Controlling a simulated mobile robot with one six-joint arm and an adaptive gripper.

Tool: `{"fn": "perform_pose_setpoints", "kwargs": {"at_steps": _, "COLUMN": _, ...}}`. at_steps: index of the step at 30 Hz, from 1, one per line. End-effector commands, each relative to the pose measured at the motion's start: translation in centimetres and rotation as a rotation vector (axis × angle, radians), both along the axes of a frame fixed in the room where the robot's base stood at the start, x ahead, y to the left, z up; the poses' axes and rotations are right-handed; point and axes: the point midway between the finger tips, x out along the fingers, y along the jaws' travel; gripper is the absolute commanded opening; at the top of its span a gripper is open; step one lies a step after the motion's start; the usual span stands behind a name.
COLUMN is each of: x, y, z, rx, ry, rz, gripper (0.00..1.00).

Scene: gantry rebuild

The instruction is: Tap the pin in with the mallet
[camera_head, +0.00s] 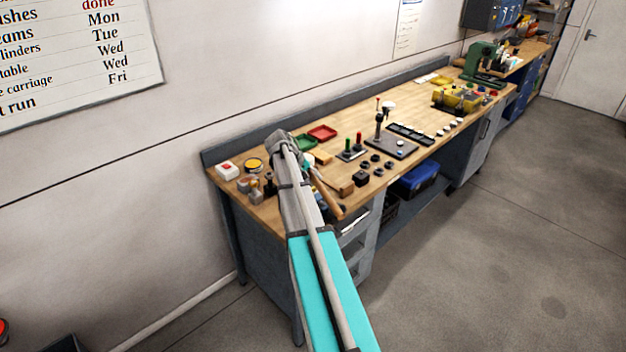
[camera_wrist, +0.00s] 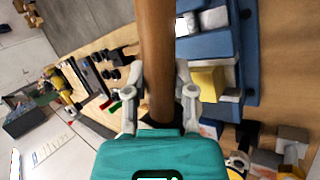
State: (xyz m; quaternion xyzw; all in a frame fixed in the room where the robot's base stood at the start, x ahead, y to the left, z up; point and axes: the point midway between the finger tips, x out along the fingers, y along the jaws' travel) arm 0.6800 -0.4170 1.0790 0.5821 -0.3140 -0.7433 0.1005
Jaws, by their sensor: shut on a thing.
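My gripper (camera_wrist: 160,92) is shut on the brown wooden handle of the mallet (camera_wrist: 157,40), one pale finger on each side. The handle runs up out of the wrist view, and the mallet's head is not clearly seen. In the head view the mallet handle (camera_head: 328,194) slants beside my arm near the bench's front edge, and my arm hides most of the gripper. A blue fixture (camera_wrist: 222,46) with grey blocks and a yellow block (camera_wrist: 206,85) lies right of the handle in the wrist view. I cannot make out the pin.
The wooden bench (camera_head: 440,118) carries a red tray (camera_head: 322,132), a green tray (camera_head: 305,142), a dark plate with a post (camera_head: 391,146) and several small black parts. A white box with a red button (camera_head: 227,171) stands at the left end. Open floor lies in front.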

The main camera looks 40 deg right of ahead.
Motion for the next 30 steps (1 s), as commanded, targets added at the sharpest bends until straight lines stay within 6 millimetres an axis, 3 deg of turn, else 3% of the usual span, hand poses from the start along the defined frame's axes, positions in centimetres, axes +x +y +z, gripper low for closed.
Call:
{"fn": "perform_pose_setpoints", "kwargs": {"at_steps": 1, "x": 0.0, "y": 0.0, "z": 1.0, "rx": -0.001, "ry": 0.0, "rz": 0.0, "gripper": 0.0}}
{"fn": "perform_pose_setpoints", "kwargs": {"at_steps": 15, "x": 0.0, "y": 0.0, "z": 5.2, "rx": -0.001, "ry": 0.0, "rz": 0.0, "gripper": 0.0}}
{"fn": "perform_pose_setpoints", "kwargs": {"at_steps": 30, "x": 0.0, "y": 0.0, "z": 5.4, "rx": -0.001, "ry": 0.0, "rz": 0.0, "gripper": 0.0}}
